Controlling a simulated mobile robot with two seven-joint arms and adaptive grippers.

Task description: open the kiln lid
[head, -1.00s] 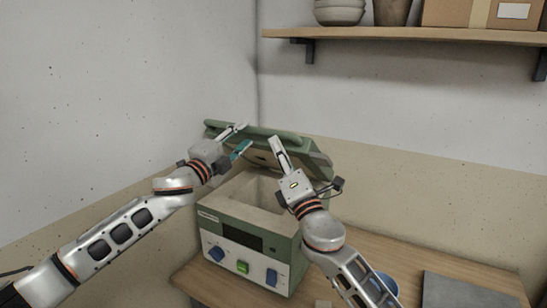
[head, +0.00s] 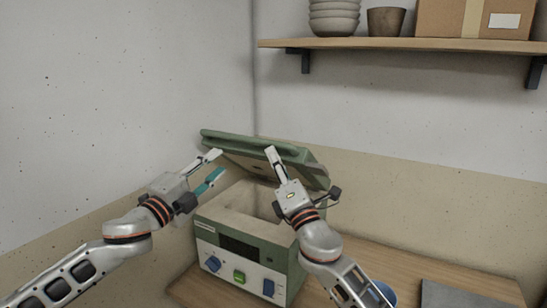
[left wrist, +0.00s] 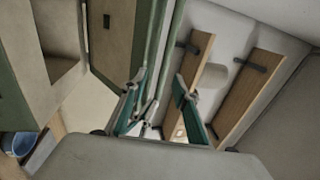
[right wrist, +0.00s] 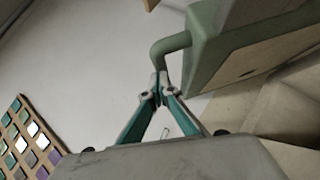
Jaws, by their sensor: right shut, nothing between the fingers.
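The green kiln (head: 255,233) stands on the wooden table with its chamber showing. Its lid (head: 310,168) is raised and tilts back toward the wall. My left gripper (head: 215,167) is open and empty, in front of the lid's left part. In the left wrist view the lid (left wrist: 110,40) and its green bar (left wrist: 164,50) show beyond the open fingers. My right gripper (head: 270,153) is shut and empty in front of the lid. In the right wrist view its closed tips (right wrist: 160,85) are by the lid's bent green handle (right wrist: 170,46); I cannot tell if they touch.
A blue bucket (head: 386,292) is partly hidden behind my right arm. A dark grey slab (head: 465,297) lies at the table's right. A shelf (head: 420,44) above holds stacked bowls, a pot and a box. A board of coloured tiles (right wrist: 25,140) shows in the right wrist view.

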